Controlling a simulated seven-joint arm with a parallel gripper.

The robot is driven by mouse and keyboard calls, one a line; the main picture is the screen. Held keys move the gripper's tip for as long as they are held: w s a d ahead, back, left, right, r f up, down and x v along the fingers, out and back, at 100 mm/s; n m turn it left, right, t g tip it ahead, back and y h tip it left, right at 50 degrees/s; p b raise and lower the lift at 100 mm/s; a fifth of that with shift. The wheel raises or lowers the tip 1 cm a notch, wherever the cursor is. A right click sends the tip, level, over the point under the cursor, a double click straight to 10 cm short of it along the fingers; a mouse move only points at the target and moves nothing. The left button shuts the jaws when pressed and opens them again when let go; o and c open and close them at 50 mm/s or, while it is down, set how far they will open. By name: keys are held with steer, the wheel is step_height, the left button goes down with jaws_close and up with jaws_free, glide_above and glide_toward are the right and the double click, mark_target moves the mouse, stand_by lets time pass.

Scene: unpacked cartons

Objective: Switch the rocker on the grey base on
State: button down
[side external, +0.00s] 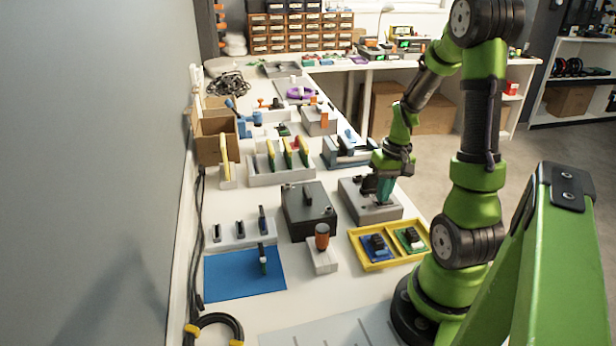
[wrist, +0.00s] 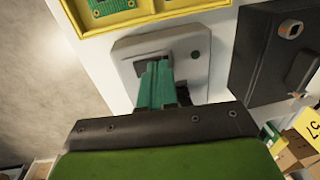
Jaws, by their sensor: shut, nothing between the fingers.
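The grey base (side external: 352,208) is a low box on the bench, to the right of a dark box. My gripper (side external: 384,192) is over the top of the base, fingers pointing down, close to the surface. In the wrist view my gripper (wrist: 157,65) has teal fingers that are shut together with nothing between them. The rocker is hidden behind the fingers, so its position cannot be told. Whether the fingers touch it is unclear.
A dark box (side external: 305,222) stands just left of the base. A yellow tray (side external: 363,265) with two small boards lies in front. A grey-blue device (side external: 343,157) is behind.

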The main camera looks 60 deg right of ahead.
steer(key=shift+f, duration=0.2)
stand_by(0.3)
steer(key=shift+s+d+r, duration=0.2)
steer(key=shift+s+d, duration=0.35)
step_height(320, 180, up, 14)
steer(key=w+a, duration=0.1)
steer(key=shift+w+a, duration=0.15)
stand_by(0.3)
